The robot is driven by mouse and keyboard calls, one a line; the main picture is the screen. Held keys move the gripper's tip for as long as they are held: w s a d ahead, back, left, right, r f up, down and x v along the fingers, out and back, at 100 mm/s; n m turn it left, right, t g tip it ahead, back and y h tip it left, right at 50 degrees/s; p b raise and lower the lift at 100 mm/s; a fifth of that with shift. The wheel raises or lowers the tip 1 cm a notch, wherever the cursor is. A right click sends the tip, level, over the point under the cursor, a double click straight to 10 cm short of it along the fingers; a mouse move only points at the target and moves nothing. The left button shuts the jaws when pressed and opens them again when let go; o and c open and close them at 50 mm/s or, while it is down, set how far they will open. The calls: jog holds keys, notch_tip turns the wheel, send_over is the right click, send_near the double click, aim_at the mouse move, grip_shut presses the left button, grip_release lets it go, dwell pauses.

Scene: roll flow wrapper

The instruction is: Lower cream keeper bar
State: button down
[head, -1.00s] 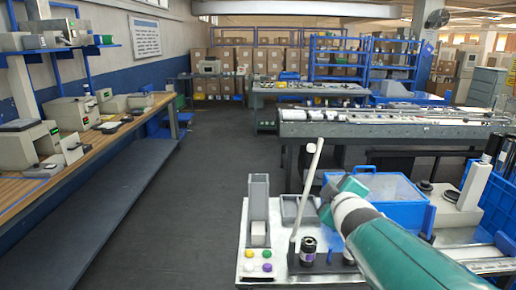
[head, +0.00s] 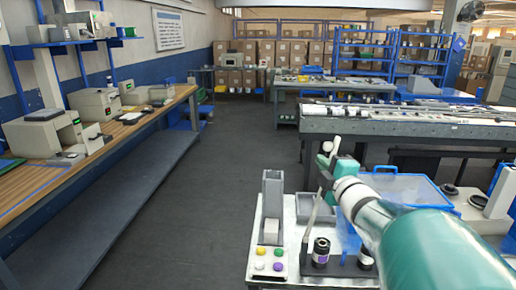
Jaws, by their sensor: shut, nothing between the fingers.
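The cream keeper bar (head: 312,216) stands raised and tilted to the right, with a rounded cream knob (head: 328,147) at its top. Its lower end is by the dark rollers on the bench-top machine. My gripper (head: 326,176), teal and dark, is shut and empty at the bar's upper part, just below the knob. It covers part of the bar, and I cannot tell whether it touches it. My arm comes in from the lower right and hides part of the machine behind it.
A control box (head: 267,264) with several coloured buttons sits left of the bar, below a grey upright chute (head: 272,205). A clear blue-edged bin (head: 405,188) stands behind my arm. The floor (head: 200,225) to the left is clear.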

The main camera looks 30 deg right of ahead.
aim_at(323, 149)
jog(key=f+x, duration=0.1)
jog(key=x, duration=0.9)
jog(key=s+d, duration=0.2)
jog(key=d, duration=0.1)
jog(key=shift+s+d+r, duration=0.1)
jog(key=shift+s+r, duration=0.1)
jog(key=shift+s, duration=0.15)
jog(key=shift+w, duration=0.1)
jog(key=shift+d, duration=0.1)
